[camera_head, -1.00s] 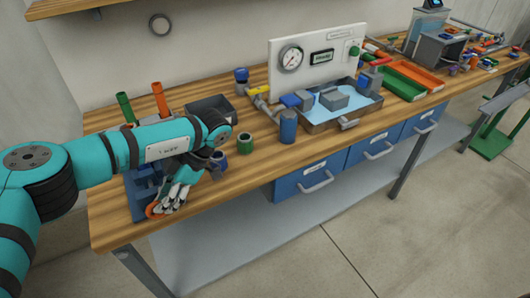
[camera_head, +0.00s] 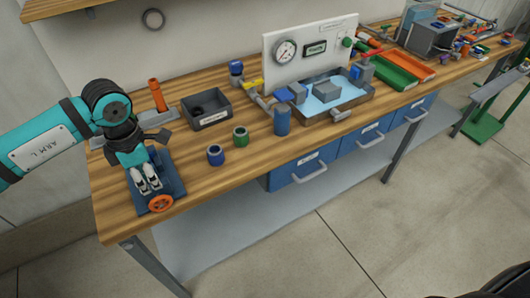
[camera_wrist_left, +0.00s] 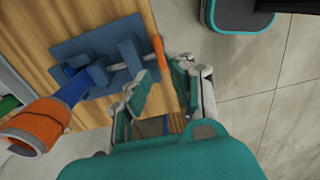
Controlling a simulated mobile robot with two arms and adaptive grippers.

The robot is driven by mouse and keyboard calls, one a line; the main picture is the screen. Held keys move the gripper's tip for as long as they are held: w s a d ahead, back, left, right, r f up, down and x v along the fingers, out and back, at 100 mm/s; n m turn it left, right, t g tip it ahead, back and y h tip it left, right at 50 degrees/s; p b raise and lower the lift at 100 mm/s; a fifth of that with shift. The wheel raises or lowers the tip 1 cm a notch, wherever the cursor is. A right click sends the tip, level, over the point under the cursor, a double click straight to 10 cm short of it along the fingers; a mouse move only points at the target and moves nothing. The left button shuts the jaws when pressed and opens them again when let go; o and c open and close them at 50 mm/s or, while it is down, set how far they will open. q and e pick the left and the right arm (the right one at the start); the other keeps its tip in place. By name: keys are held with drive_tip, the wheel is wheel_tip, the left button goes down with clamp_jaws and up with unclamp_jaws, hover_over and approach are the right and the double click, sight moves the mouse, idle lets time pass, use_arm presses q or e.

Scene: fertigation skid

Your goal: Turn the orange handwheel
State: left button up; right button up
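The orange handwheel (camera_head: 160,203) is on the front of a blue fixture (camera_head: 172,180) at the bench's near left corner. In the left wrist view the handwheel (camera_wrist_left: 157,52) shows nearly edge-on beside the blue fixture (camera_wrist_left: 92,50). My left gripper (camera_head: 147,184) points down over the fixture, just behind the handwheel in the head view. In the wrist view its fingers (camera_wrist_left: 163,82) are apart, with nothing seen between them. The fingertips look close to the wheel; contact cannot be told. My right gripper is not in view.
A blue ring (camera_head: 215,155) and a green ring (camera_head: 240,136) stand right of the fixture. Behind are a grey bin (camera_head: 213,121) and an orange tube (camera_head: 158,95). An orange cylinder (camera_wrist_left: 32,128) shows lower left in the wrist view. Space before the bench edge is clear.

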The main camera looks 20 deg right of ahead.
sight(157, 197)
use_arm(q)
wheel_tip(157, 197, up, 10)
drive_tip(key=b, duration=0.2)
drive_tip(key=s+d+f+m+g+h, duration=0.1)
drive_tip(key=s+d+h, duration=0.2)
drive_tip(key=d, duration=0.4)
drive_tip(key=s+d+f+g+h, duration=0.1)
drive_tip(key=s+d+f+h, duration=0.15)
drive_tip(key=d, duration=0.45)
drive_tip(key=s+d+r+n+g+h, duration=0.2)
drive_tip(key=s+d+r+h, duration=0.3)
drive_tip(key=d+r+h, duration=0.2)
drive_tip(key=shift+s+d+r+h, duration=0.15)
drive_tip(key=shift+s+d+h, duration=0.2)
drive_tip(key=shift+d+h, duration=0.95)
drive_tip(key=shift+d, duration=0.25)
